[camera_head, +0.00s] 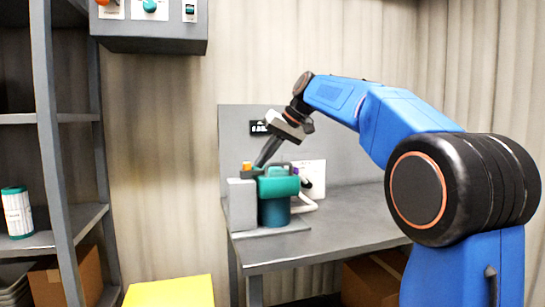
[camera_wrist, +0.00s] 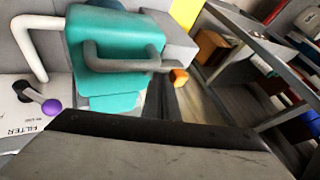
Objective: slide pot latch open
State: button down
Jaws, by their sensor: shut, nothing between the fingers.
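The teal pot (camera_head: 274,210) stands on the grey bench in the head view, its teal lid (camera_head: 278,187) on top. In the wrist view the lid (camera_wrist: 105,35) has a grey bar handle (camera_wrist: 120,63). A small orange knob (camera_head: 247,165), apparently the latch's end, is at the pot's upper left. It also shows in the wrist view (camera_wrist: 180,77), beside the end of the grey bar. My gripper (camera_head: 260,162) is shut and empty, pointing down close to the knob and lid. In the wrist view the gripper (camera_wrist: 160,125) fills the bottom. Whether it touches the latch cannot be told.
A grey block (camera_head: 241,205) stands left of the pot. A purple-knobbed lever (camera_wrist: 52,105) and white pipe (camera_wrist: 28,50) are close by. The bench (camera_head: 345,215) is clear at right. A shelf rack (camera_head: 55,150) stands left; a control box (camera_head: 150,30) hangs above.

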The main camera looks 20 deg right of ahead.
aim_at(248, 162)
jog(key=shift+a, duration=0.4)
jog(key=shift+a, duration=1.95)
